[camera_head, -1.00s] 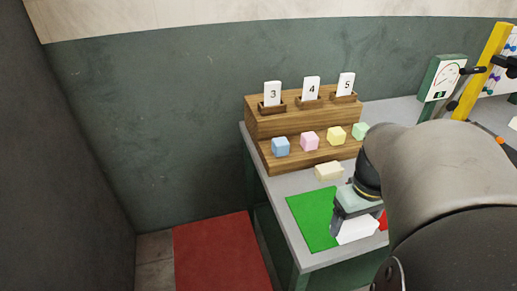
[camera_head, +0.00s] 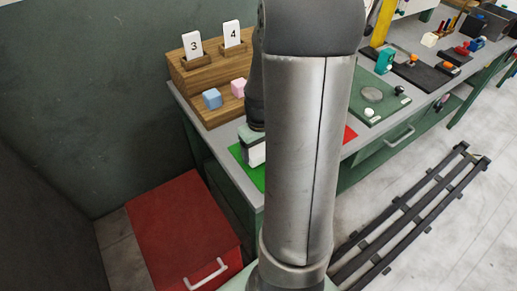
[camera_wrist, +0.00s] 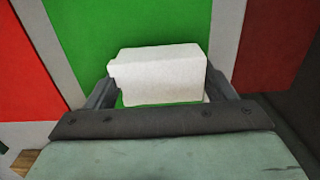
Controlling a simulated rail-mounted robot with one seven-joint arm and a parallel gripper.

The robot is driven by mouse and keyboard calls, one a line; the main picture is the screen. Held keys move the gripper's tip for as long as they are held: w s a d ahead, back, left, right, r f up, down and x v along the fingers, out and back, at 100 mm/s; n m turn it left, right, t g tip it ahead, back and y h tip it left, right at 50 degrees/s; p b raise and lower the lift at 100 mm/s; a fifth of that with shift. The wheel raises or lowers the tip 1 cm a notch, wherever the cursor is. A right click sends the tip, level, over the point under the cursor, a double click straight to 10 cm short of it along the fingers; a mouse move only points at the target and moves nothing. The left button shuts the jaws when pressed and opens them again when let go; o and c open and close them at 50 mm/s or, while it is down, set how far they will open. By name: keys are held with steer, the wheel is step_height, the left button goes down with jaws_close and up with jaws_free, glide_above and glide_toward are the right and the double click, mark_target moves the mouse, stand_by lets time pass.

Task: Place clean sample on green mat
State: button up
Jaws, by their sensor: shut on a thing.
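My gripper (camera_wrist: 158,90) is shut on a white foam block (camera_wrist: 158,70), with one finger at each end. In the wrist view the block is over the green mat (camera_wrist: 85,35), and green also shows just below it. I cannot tell whether the block touches the mat. In the head view my gripper (camera_head: 254,146) and a sliver of the white block (camera_head: 258,156) show beside my arm. The green mat (camera_head: 249,174) is partly hidden there by my arm and gripper.
A red mat (camera_head: 350,133) lies right of the green one. A wooden stepped stand (camera_head: 190,80) with number cards, a blue cube (camera_head: 212,99) and a pink cube (camera_head: 238,87) is behind. A red cabinet (camera_head: 180,225) stands by the bench. My arm hides the bench's middle.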

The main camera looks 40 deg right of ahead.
steer(key=shift+f, duration=0.55)
steer(key=shift+f, duration=0.1)
steer(key=shift+f, duration=0.15)
steer(key=o, duration=0.9)
steer(key=shift+o, duration=0.2)
